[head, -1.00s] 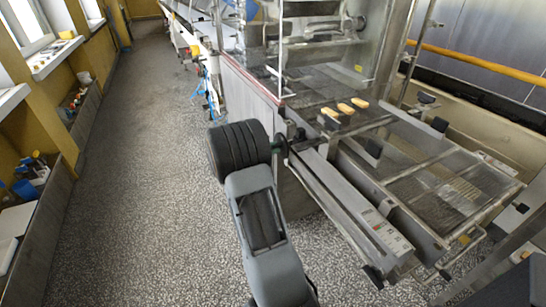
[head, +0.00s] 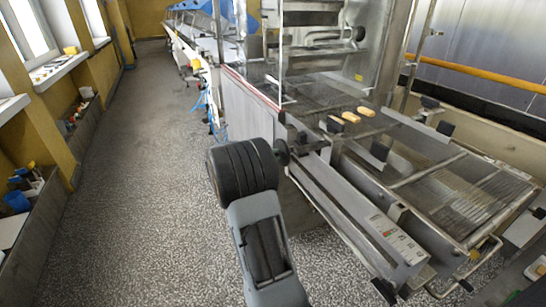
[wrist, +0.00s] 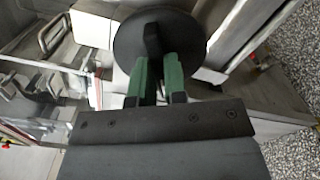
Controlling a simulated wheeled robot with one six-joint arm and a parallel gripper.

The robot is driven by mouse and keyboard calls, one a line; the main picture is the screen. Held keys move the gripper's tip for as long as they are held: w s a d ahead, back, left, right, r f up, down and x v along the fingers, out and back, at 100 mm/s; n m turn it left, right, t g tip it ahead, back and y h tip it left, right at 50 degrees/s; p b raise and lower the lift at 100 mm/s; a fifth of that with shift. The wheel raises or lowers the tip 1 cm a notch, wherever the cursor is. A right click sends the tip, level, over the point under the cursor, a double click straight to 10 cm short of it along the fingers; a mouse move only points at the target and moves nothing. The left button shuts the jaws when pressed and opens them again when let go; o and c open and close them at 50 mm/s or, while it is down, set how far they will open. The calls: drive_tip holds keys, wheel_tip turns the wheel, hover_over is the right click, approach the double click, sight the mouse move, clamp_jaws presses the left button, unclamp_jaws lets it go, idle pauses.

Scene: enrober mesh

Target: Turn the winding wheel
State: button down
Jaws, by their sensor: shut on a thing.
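The winding wheel (wrist: 185,38) is a dark round disc in the upper middle of the wrist view, with a black grip piece (wrist: 152,40) standing out from its face. My gripper (wrist: 156,64) has two green fingers, shut on this grip piece from either side. In the head view the wheel (head: 282,152) shows as a small dark disc at the near left corner of the machine, just right of my dark wrist. My wrist hides the fingers there, and the wheel's turn angle cannot be told.
The speckled floor (head: 140,200) at left is clear.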

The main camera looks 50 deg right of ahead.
drive_tip(key=shift+f, duration=0.15)
drive_tip(key=c, duration=1.2)
unclamp_jaws()
drive_tip(key=shift+o, duration=0.2)
drive_tip(key=shift+a, duration=0.1)
drive_tip(key=p+v, duration=0.1)
drive_tip(key=v, duration=1.2)
drive_tip(key=shift+a, duration=0.35)
drive_tip(key=shift+w, duration=0.1)
